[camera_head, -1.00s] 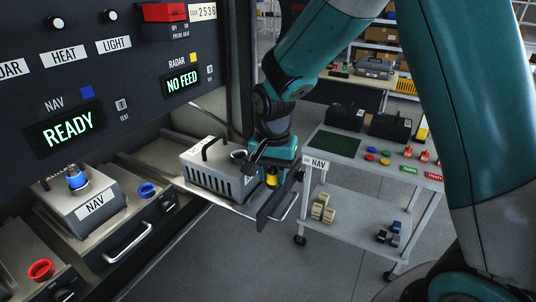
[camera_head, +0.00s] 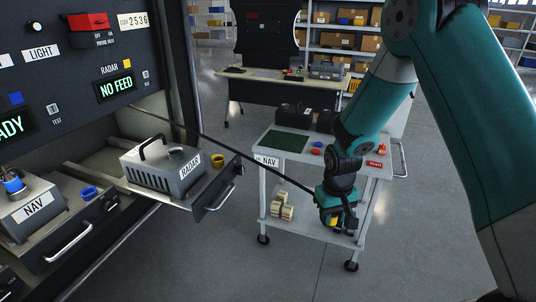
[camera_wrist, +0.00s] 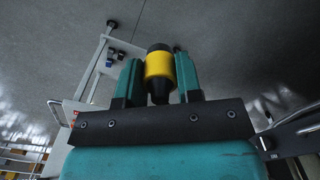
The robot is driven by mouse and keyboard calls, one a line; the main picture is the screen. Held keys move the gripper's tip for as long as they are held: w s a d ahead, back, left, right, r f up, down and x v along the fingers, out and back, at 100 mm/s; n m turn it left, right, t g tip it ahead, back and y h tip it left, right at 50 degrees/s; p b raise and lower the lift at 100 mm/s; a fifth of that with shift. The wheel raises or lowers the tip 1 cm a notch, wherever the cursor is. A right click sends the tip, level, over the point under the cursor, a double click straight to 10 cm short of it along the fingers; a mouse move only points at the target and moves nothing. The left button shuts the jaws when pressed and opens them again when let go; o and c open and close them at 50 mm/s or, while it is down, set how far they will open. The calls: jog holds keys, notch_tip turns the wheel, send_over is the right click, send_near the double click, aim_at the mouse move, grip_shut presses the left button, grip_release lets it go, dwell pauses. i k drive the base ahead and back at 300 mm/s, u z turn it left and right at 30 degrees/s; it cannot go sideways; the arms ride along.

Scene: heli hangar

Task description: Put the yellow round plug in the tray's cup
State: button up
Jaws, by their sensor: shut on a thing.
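The yellow round plug (camera_wrist: 158,66) has black ends and sits between the two teal fingers of my gripper (camera_wrist: 159,76) in the wrist view. My gripper (camera_head: 334,222) is shut on it. In the head view my gripper hangs in front of the cart, right of the tray and well apart from it. Only a little yellow of the plug shows there. The RADAR tray (camera_head: 205,197) is pulled out from the rack. Its yellow cup (camera_head: 217,161) stands beside the grey RADAR box (camera_head: 162,166), and no plug shows in it.
The NAV cart (camera_head: 262,197) stands behind my gripper, with yellowish blocks (camera_head: 281,206) on its lower shelf. The NAV box (camera_head: 28,205) and a blue cup (camera_head: 88,193) are at left. The tray's handle (camera_head: 221,197) sticks out. Floor between tray and cart is clear.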

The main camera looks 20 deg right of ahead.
aim_at(219, 162)
jog(key=z, duration=2.1)
jog(key=k, duration=1.1)
jog(key=u, duration=1.6)
jog(key=i, duration=1.65)
jog(key=z, duration=0.05)
